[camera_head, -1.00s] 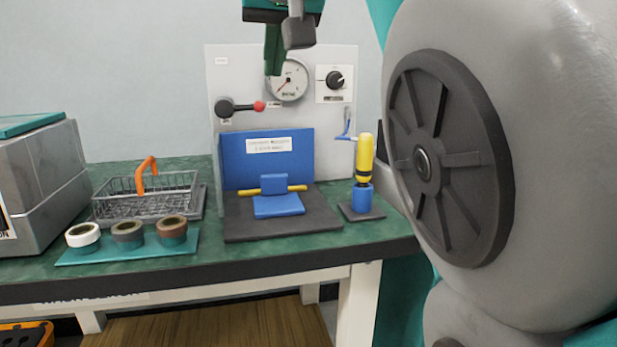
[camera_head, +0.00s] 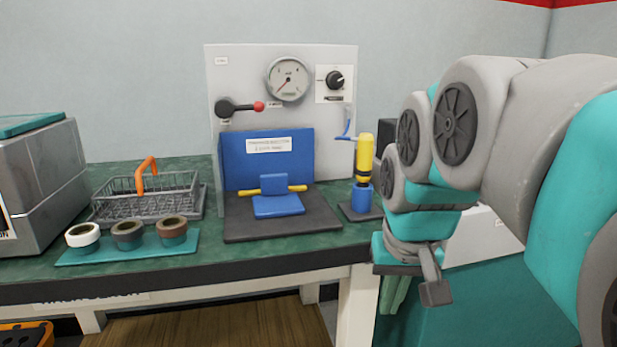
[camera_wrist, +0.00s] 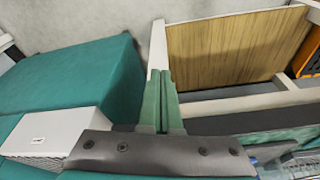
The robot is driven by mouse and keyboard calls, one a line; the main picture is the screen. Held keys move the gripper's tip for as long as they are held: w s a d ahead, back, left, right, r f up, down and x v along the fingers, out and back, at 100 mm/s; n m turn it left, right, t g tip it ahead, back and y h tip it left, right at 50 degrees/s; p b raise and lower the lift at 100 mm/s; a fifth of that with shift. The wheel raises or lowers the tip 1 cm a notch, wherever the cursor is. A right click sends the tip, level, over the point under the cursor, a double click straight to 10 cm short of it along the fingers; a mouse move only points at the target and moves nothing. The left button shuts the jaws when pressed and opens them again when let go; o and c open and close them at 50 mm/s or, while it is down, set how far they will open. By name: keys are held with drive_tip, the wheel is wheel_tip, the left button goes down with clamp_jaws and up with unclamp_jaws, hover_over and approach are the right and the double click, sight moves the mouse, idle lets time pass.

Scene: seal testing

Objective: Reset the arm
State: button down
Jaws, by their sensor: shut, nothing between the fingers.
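My gripper (camera_head: 394,297) hangs at the end of my folded arm, in front of the bench's right end in the head view. Its green fingers point down, and part of it is hidden behind my wrist. In the wrist view my gripper's two green fingers (camera_wrist: 160,100) lie side by side, closed together, with nothing between them. No object is in contact with the fingers.
The bench (camera_head: 300,264) holds a grey panel with a gauge (camera_head: 289,79), a blue fixture (camera_head: 278,206), a yellow-handled tool (camera_head: 364,160), a wire basket (camera_head: 147,198) and several tape rolls (camera_head: 128,234). A teal cabinet (camera_wrist: 70,75) stands beside the bench.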

drive_tip(key=s+d+f+g, duration=0.3)
drive_tip(key=s+f+g, duration=0.1)
drive_tip(key=s+f, duration=1.4)
drive_tip(key=shift+s+n+g, duration=0.25)
drive_tip(key=shift+n+g, duration=0.05)
drive_tip(key=shift+g, duration=0.1)
drive_tip(key=shift+d, duration=0.1)
